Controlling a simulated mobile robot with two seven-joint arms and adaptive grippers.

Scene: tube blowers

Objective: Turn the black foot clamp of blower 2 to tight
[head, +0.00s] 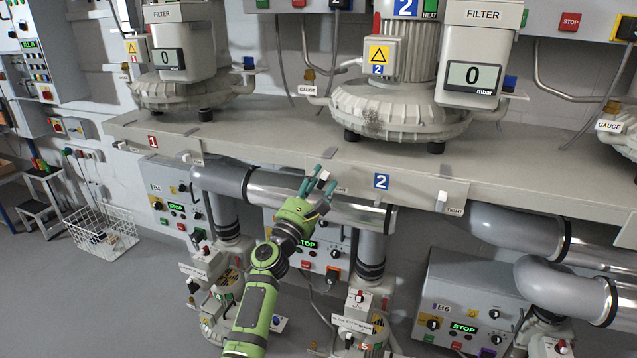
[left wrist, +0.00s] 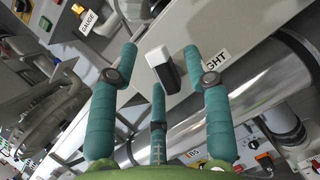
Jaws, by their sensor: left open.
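Blower 2 (head: 400,108) stands on the long bench, whose front edge bears a blue "2" plate (head: 381,181). In the left wrist view, a black clamp lever with a white end (left wrist: 162,68) sticks out beside a white label ending in "GHT" (left wrist: 215,61). My left gripper (head: 317,180) is at the bench front, left of the "2" plate. Its teal fingers (left wrist: 160,58) are open, with the lever between them in the picture; I cannot tell whether they touch it. In the head view the fingers largely hide this lever. My right gripper does not show.
Another pale clamp lever (head: 441,201) by a "TIGHT" label sits farther right on the bench front. Silver pipes (head: 272,186) run just below the bench edge, near my left arm. Control boxes (head: 463,305) stand below. A wire basket (head: 101,231) is on the floor at left.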

